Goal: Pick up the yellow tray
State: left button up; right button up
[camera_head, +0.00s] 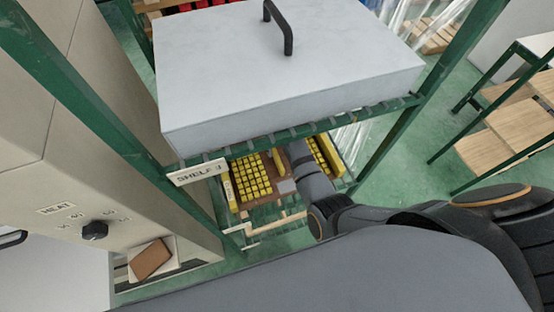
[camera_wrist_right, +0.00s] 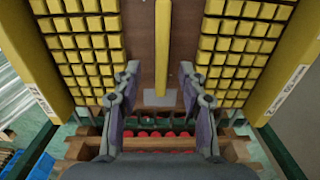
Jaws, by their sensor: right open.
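The yellow tray (camera_head: 229,188) lies on the level under the upper shelf, partly hidden by that shelf and my right arm. It has yellow side walls, a brown base and two grids of yellow blocks. The right wrist view shows the tray (camera_wrist_right: 28,55) close up, with a yellow middle bar (camera_wrist_right: 162,45) between the grids. My right gripper (camera_wrist_right: 160,88) is open and empty, its fingers on either side of the bar's line. I cannot tell whether they touch the tray. In the head view its fingertips are hidden under the shelf. My left gripper is not in view.
A large grey box with a black handle (camera_head: 290,70) sits on the upper shelf just above. Green rack posts (camera_head: 425,100) flank the opening, which carries a "SHELF" label (camera_head: 197,172). A beige cabinet with a knob (camera_head: 95,230) stands left. Red items (camera_wrist_right: 150,133) show below the tray.

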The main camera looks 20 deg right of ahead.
aim_at(277, 155)
jog(key=f, duration=0.2)
jog(key=f+p, duration=0.1)
jog(key=f, duration=0.2)
jog(key=shift+s+a, duration=0.1)
jog(key=shift+s, duration=0.1)
grip_shut()
jog(key=shift+r, duration=0.1)
